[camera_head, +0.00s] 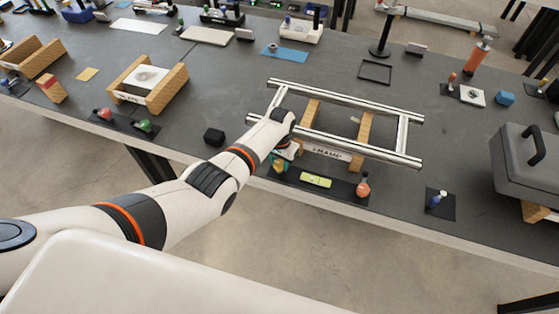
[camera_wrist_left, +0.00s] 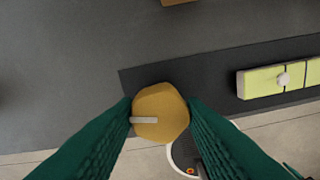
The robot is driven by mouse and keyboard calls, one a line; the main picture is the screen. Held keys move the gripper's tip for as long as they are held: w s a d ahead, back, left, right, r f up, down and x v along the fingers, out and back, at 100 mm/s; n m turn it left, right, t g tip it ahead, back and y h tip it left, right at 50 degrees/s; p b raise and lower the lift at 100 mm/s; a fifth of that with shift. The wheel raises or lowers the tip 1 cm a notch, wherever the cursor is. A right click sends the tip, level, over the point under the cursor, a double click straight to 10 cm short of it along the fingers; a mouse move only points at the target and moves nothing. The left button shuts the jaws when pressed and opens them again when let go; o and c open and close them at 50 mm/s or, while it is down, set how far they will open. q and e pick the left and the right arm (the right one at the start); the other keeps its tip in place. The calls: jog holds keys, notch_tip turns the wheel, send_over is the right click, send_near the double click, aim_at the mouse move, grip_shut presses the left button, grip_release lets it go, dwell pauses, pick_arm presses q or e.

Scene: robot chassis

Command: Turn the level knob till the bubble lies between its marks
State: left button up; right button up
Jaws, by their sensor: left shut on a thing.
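The level knob (camera_wrist_left: 162,112) is an ochre, many-sided knob with a pale pointer bar, seen from above in the left wrist view. My left gripper (camera_wrist_left: 160,115) has its two green fingers shut on it, one on each side. In the head view my left gripper (camera_head: 281,164) is at the left end of the dark level plate, and the knob is mostly hidden there. The yellow-green level vial (camera_wrist_left: 255,84) lies to the right of the knob, cut off by the picture edge. Its white bubble (camera_wrist_left: 283,79) appears to lie over a dark mark, with another mark to its right. The vial also shows in the head view (camera_head: 316,180).
A metal frame (camera_head: 393,155) on wooden blocks (camera_head: 359,143) stands just behind the level plate. An orange-red knob-like piece (camera_head: 362,188) stands at the plate's right end. A grey case (camera_head: 520,175) is at the far right.

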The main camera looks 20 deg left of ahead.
aim_at(280, 164)
pick_arm(q)
jog(key=m, duration=0.4)
jog(key=shift+m, duration=0.3)
jog(key=m, duration=0.4)
jog(key=shift+m, duration=0.4)
jog(key=o, duration=1)
jog(key=shift+r, duration=0.55)
notch_tip(280, 164, up, 11)
jog(key=shift+f, duration=0.1)
